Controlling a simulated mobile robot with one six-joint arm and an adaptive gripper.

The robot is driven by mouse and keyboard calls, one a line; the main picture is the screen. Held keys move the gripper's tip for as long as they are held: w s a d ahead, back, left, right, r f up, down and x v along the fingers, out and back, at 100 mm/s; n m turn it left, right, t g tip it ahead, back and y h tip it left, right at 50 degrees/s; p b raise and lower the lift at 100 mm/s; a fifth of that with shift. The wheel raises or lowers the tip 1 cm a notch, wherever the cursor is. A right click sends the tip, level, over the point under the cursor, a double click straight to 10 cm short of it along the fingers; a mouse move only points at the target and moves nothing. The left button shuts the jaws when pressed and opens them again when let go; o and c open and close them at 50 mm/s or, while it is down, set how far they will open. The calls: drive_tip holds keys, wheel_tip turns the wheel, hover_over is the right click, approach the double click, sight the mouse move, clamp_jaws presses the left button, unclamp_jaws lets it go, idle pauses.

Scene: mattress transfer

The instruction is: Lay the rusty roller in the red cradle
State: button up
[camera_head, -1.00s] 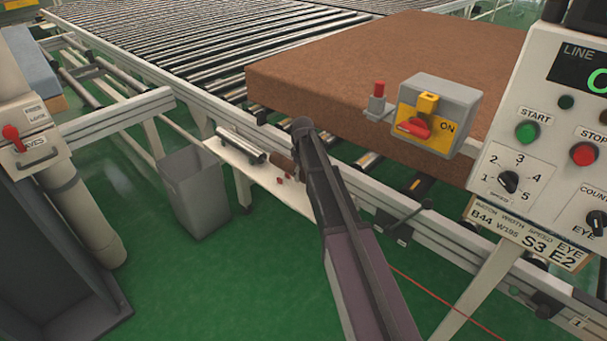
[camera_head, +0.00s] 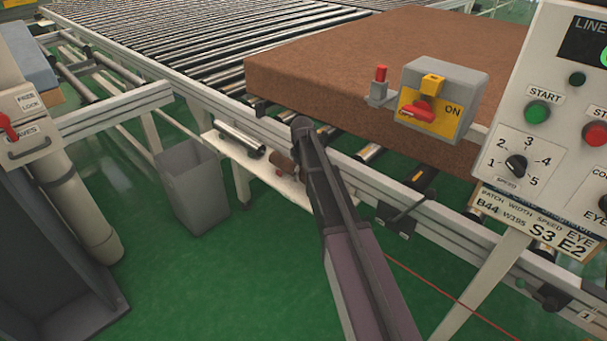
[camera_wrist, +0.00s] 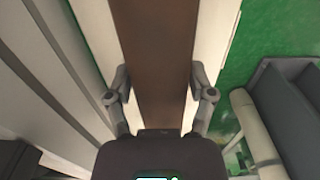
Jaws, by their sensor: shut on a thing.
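The rusty roller (camera_wrist: 158,40) is a brown bar that runs up the wrist view between my fingers. My gripper (camera_wrist: 160,78) is shut on it. In the head view only the roller's brown end (camera_head: 281,160) shows to the left of my arm, over the white shelf. A small red piece, probably part of the red cradle (camera_head: 279,172), shows just below that end. The rest of the cradle is hidden by the roller and my arm. I cannot tell whether the roller touches the cradle.
A shiny metal roller (camera_head: 240,139) lies on the left part of the white shelf (camera_head: 302,195). A grey bin (camera_head: 190,187) stands on the floor to the left. The conveyor rail, brown mattress (camera_head: 370,75) and switch box (camera_head: 440,100) are behind; the control panel (camera_head: 555,110) is right.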

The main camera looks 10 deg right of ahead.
drive_tip(key=o, duration=1.3)
